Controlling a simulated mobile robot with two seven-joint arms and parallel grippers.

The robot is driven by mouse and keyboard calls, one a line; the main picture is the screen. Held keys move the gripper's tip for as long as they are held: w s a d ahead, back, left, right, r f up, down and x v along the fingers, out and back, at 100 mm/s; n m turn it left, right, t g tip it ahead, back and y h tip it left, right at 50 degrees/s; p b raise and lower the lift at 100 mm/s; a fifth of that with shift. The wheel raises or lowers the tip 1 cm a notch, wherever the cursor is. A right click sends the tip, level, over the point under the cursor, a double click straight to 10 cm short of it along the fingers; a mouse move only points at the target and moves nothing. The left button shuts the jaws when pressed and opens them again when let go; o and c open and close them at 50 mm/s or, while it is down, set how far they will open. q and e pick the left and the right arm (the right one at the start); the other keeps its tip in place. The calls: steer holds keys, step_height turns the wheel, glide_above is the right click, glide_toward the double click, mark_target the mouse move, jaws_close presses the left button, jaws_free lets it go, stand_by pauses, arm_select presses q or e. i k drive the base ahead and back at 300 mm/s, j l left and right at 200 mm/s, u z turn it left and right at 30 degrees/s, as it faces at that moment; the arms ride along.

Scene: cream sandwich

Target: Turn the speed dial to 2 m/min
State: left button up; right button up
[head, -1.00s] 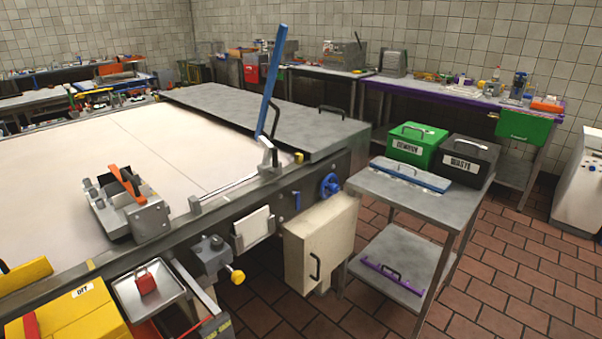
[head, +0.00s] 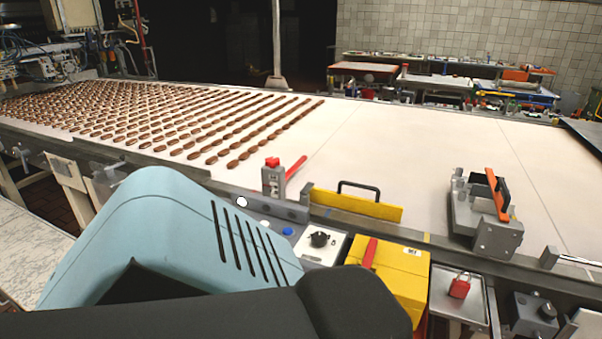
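A black round dial (head: 319,239) sits on a white plate on the machine's front rail, just right of a blue button (head: 288,231). It is small, and its markings and setting are too small to read. A teal and black part of my own body fills the lower left and reaches close below the dial in the picture. Neither gripper can be made out in this view.
A yellow box (head: 392,275) with a red handle stands right of the dial. A red lever (head: 295,168) rises behind it, beside a yellow bar (head: 356,205) with a black handle. Rows of brown pieces (head: 180,125) lie on the pale belt (head: 400,140).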

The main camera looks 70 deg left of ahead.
mark_target(319, 238)
steer(key=u, duration=1.25)
steer(key=k+u, duration=0.1)
steer(key=u, duration=0.35)
steer(key=l+u, duration=0.1)
steer(key=u, duration=0.75)
